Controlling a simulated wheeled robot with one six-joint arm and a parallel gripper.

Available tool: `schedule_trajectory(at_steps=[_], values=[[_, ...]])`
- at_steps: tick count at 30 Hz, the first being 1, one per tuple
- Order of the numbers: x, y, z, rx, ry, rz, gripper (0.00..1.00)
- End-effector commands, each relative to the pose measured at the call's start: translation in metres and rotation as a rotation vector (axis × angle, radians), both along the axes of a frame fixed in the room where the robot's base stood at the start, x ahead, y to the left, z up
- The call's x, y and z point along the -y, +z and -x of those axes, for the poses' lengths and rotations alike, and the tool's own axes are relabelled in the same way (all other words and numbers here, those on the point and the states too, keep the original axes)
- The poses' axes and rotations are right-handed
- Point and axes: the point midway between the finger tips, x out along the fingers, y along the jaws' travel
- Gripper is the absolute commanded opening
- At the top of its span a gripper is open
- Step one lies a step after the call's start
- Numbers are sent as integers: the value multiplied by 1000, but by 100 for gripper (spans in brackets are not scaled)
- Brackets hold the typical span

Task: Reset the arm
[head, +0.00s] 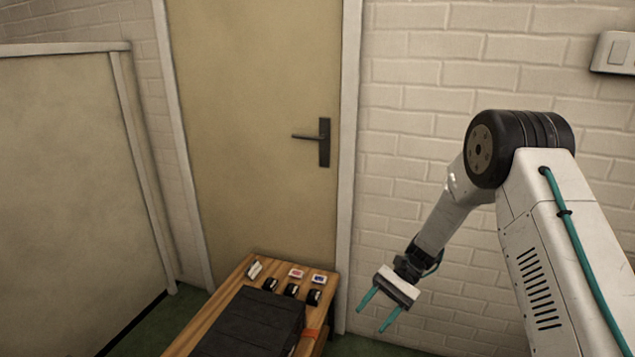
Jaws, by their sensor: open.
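My arm comes in from the right side of the head view, with a white upper link, a black joint and a teal cable. My gripper (378,316) hangs at the end of the forearm, pointing down and to the left. Its two teal fingers are spread apart with nothing between them. It is in the air, to the right of a wooden table (196,333) and apart from it, in front of the white brick wall (410,130).
A dark box-like object (250,325) lies on the table, with several small black and white items (291,289) behind it. A closed door (260,120) with a dark handle (324,142) stands behind. A partition panel (75,190) is at left, a light switch (618,53) at upper right.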

Motion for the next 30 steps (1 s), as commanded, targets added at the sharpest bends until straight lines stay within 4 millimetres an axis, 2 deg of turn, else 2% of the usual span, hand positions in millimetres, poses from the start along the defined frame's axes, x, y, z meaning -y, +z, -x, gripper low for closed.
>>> schedule_trajectory(at_steps=[1, 6, 15, 21, 30], values=[[6, 22, 8, 42, 34, 26, 53], [27, 79, 43, 165, 151, 112, 53], [65, 160, 115, 386, 334, 266, 53], [89, 200, 165, 532, 433, 368, 53], [117, 239, 237, 743, 533, 519, 53]])
